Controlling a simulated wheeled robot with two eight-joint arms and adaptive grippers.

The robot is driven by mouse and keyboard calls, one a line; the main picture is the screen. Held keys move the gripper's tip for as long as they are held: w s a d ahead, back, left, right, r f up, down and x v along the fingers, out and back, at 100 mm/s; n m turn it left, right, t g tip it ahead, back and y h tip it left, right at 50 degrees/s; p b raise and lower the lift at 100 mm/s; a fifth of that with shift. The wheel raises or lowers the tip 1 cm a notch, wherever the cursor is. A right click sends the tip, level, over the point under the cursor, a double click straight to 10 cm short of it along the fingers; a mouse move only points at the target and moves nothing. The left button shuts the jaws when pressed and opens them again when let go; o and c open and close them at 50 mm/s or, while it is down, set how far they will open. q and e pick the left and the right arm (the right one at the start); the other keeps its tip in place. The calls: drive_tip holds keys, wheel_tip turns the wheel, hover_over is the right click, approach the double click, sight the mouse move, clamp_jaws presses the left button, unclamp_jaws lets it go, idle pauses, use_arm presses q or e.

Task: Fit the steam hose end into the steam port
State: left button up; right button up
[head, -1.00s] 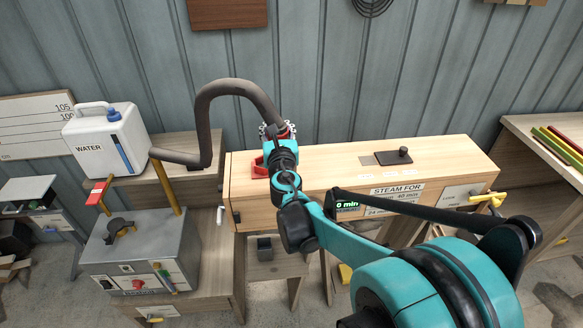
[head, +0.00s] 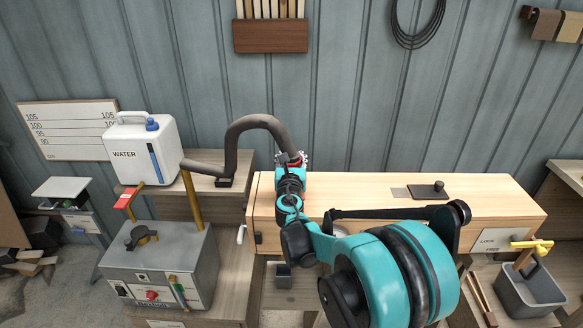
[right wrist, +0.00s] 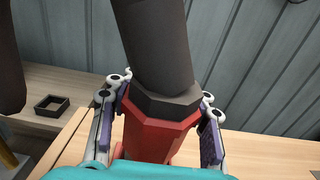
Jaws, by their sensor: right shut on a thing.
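The steam hose (head: 240,128) is a thick dark grey hose that leaves the boiler side at the left, rises, and bends down to the left end of the wooden steam box (head: 370,195). Its end, a red collar with a dark nut (right wrist: 165,125), fills the middle of the right wrist view. My right gripper (head: 291,161) is shut on this red hose end, with one finger on each side of it in the right wrist view (right wrist: 160,120). The steam port is hidden behind my gripper and arm, so I cannot tell how far the end is seated. My left gripper is not in view.
A grey boiler (head: 160,262) and a white water tank (head: 145,150) stand at the left. A grey bin (head: 530,290) stands at the lower right. A small square dark socket (right wrist: 52,104) sits on the side shelf.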

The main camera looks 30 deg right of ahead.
wheel_tip(320, 180, down, 3)
drive_tip(key=shift+b, duration=0.65)
drive_tip(key=shift+f, duration=0.25)
drive_tip(key=shift+r, duration=0.1)
drive_tip(key=shift+s, duration=0.1)
drive_tip(key=shift+f, duration=0.2)
drive_tip(key=o, duration=1.5)
